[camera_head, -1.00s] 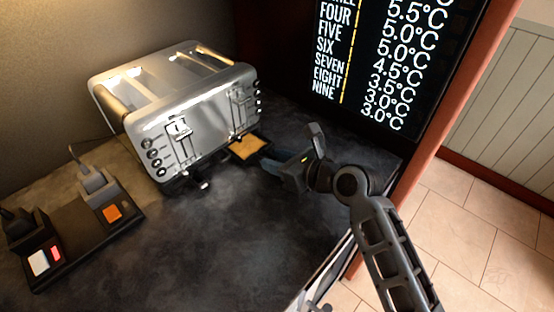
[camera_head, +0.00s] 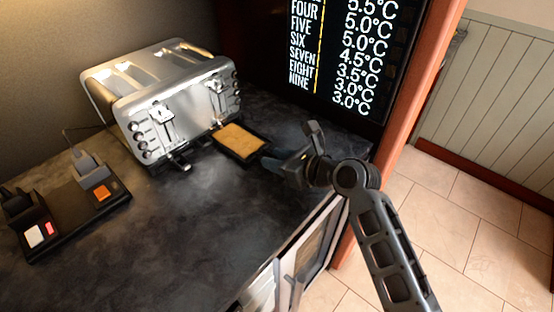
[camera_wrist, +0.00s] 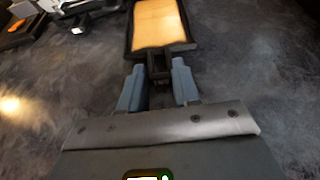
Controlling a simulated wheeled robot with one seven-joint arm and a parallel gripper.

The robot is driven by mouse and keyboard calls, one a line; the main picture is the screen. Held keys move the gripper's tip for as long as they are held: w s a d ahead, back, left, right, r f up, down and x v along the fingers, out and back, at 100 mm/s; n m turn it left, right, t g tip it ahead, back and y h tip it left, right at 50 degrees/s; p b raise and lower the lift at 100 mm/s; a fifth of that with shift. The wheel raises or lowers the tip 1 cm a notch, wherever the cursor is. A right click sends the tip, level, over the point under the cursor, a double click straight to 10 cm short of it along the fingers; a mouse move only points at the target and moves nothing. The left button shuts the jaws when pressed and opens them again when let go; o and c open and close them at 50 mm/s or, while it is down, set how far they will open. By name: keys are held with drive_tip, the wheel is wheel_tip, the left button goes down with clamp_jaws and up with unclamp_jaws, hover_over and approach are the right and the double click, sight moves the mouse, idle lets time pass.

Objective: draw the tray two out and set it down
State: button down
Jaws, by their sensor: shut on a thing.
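A silver toaster (camera_head: 172,100) stands on the dark counter. A black crumb tray (camera_head: 242,141) with a tan floor sticks out at the base of its right half. In the wrist view the tray (camera_wrist: 160,25) lies straight ahead of my fingers. My gripper (camera_head: 272,163) is shut on the tray's front tab. In the wrist view its two blue-grey fingers (camera_wrist: 158,88) sit on either side of the dark tab. Whether the tray's back end is still inside the toaster is hard to tell. A second tray handle (camera_head: 180,163) shows under the toaster's left half.
A black power strip (camera_head: 75,222) with plugs and an orange switch lies left on the counter. A black display board (camera_head: 345,50) stands behind on the right. The counter (camera_head: 190,235) in front of the toaster is clear. Its edge drops to the tiled floor at right.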

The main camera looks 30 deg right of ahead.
drive_tip(key=c, duration=0.7)
unclamp_jaws()
drive_tip(key=shift+c, duration=0.2)
drive_tip(key=v, duration=0.7)
drive_tip(key=shift+s+d+r+b, duration=0.1)
drive_tip(key=shift+s+d+b, duration=0.05)
drive_tip(key=shift+s+b, duration=0.2)
drive_tip(key=shift+s, duration=0.1)
